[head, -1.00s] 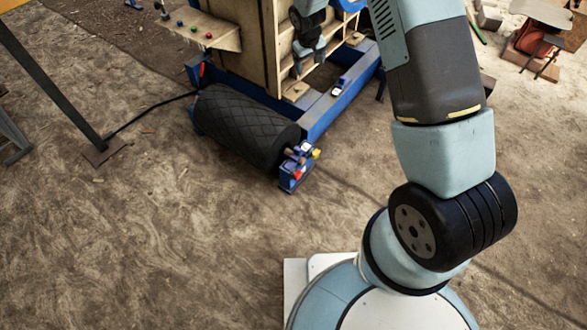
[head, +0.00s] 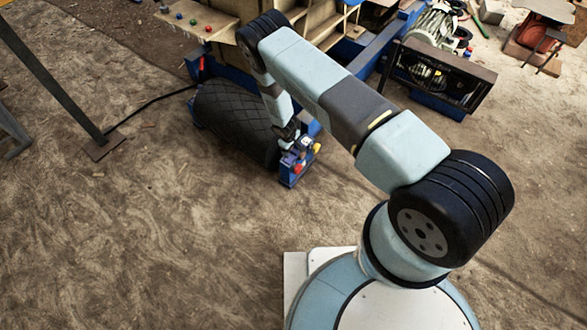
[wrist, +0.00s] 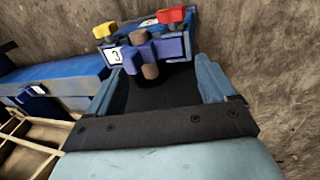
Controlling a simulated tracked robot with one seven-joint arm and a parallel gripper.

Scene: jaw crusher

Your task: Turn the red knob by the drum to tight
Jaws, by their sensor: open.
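The black diamond-patterned drum (head: 228,120) lies at the left of the blue frame in the head view. At its near end, a small blue bracket (head: 289,176) carries a red knob (head: 297,169) and a yellow knob (head: 317,148). My gripper (head: 290,140) is at this end of the drum, partly hidden by my arm. In the wrist view my gripper (wrist: 160,66) is open, its two fingers apart. The red knob (wrist: 172,15) shows beyond the fingertips at the top, right of centre; the yellow knob (wrist: 105,29) is to its left. Neither knob is between the fingers.
Brown shaft ends (wrist: 150,71) and a plate marked 3 (wrist: 115,55) sit close ahead of the fingers. A motor and belt unit (head: 435,75) stands at the right. A dark post (head: 60,85) stands at the left. The dirt floor in front is clear.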

